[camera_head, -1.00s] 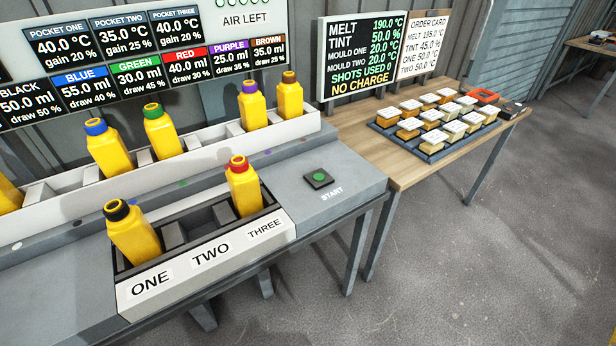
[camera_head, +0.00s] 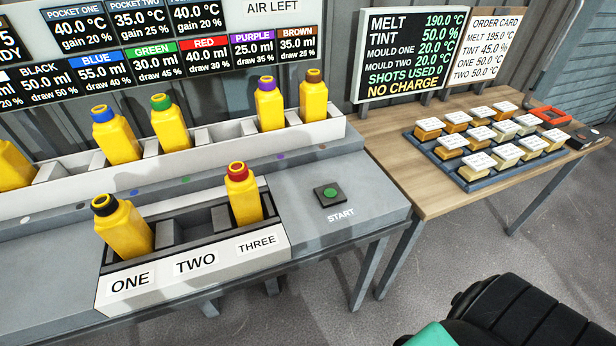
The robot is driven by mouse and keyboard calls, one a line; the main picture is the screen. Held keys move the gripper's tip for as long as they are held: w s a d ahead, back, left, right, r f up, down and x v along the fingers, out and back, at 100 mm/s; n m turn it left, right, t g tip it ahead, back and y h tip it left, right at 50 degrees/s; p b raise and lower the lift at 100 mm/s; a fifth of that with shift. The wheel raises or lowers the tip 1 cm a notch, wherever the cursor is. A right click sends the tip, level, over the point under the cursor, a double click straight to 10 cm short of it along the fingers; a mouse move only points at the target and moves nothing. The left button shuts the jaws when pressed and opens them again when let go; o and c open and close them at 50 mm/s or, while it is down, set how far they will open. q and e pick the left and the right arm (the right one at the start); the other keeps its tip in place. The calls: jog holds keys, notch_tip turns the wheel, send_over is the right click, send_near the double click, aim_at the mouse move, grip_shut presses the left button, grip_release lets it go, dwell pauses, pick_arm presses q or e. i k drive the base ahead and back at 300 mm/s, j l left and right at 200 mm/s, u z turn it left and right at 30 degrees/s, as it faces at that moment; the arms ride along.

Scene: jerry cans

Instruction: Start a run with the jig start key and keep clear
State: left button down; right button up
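The start key (camera_head: 330,194), a green button on a dark square plate, sits on the grey bench top (camera_head: 385,207) above the word START. Left of it is the jig (camera_head: 190,262) with pockets ONE, TWO and THREE. A black-capped yellow can (camera_head: 125,231) stands in ONE and a red-capped yellow can (camera_head: 244,198) in THREE. Pocket TWO looks empty. A black and teal part of my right arm shows at the lower right, away from the key. No gripper fingertips show, and my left gripper is out of view.
Behind, a white rack (camera_head: 215,145) holds several yellow cans with coloured caps. A wooden table (camera_head: 400,147) at right carries a tray (camera_head: 475,183) of labelled blocks. The melt board (camera_head: 410,55) reads NO CHARGE. Bench space around the key is clear.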

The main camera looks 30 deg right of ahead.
aim_at(329, 194)
jog(key=l+u, duration=0.15)
jog(key=l, duration=0.75)
jog(key=l+u, duration=0.15)
jog(key=l, duration=0.8)
jog(key=k+l+u, duration=0.15)
jog(key=l, duration=0.75)
jog(key=i, duration=0.05)
